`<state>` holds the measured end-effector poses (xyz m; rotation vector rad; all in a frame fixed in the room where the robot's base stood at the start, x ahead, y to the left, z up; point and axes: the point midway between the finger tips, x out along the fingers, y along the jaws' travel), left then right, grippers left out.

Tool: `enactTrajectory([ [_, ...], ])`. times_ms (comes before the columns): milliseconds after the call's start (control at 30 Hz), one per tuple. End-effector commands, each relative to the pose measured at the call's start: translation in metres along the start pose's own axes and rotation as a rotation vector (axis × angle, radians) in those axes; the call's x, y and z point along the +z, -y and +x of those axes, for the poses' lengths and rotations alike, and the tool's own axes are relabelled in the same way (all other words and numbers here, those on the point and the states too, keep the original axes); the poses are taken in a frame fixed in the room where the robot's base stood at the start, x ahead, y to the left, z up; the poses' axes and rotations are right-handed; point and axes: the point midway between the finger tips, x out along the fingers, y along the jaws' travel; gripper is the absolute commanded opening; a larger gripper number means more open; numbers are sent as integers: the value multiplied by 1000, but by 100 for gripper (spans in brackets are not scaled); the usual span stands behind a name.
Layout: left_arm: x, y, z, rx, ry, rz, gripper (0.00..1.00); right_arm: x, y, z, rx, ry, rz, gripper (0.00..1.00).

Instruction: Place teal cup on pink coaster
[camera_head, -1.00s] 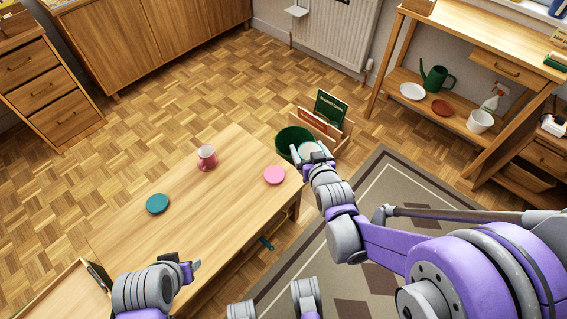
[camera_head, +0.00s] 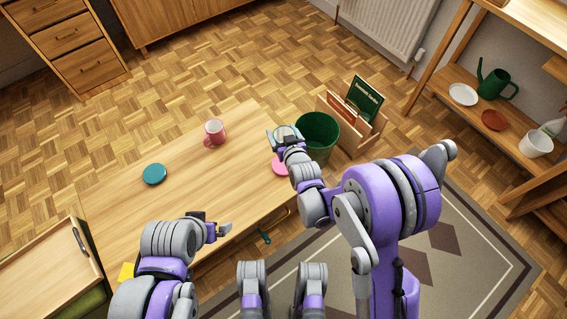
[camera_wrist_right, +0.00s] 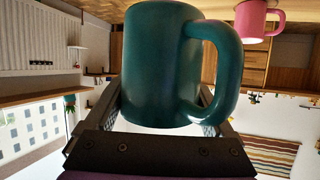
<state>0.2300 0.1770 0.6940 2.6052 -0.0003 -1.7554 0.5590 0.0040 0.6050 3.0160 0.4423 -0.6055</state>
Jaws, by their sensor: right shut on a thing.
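The teal cup (camera_wrist_right: 165,65) is held between the fingers of my right gripper (camera_wrist_right: 158,108) and fills the middle of the right wrist view, its handle to the right. In the head view my right gripper (camera_head: 285,137) is at the table's right end, with the cup mostly hidden by it. The pink coaster (camera_head: 279,168) lies flat on the table just below the gripper in the picture, partly covered by my right arm. I cannot tell the cup's height above the table. My left gripper (camera_head: 219,231) is near the table's front edge, apart from the cup; its jaw opening is unclear.
A pink cup (camera_head: 214,133) and a teal coaster (camera_head: 154,174) are on the wooden table (camera_head: 200,182). A green bin (camera_head: 318,130) and a book rack (camera_head: 352,132) stand on the floor beyond its right end. The table between pink cup and pink coaster is clear.

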Motion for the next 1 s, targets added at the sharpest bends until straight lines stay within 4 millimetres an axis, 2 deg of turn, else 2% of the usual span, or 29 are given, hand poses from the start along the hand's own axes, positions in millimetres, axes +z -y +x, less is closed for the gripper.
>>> enactTrajectory([
  [300, 5, 0, 20, 0, 6, 0, 100, 52, 2, 24, -5, -1, -3, 15],
  [467, 6, 0, 23, 0, 7, 0, 100, 62, 2, 28, -5, -1, -3, 15],
  [700, 8, 0, 33, 0, 9, 0, 100, 91, 1, 40, -5, -1, -2, 15],
  [1000, 8, 0, 34, 0, 9, 0, 100, 94, 1, 40, -5, -1, -3, 15],
])
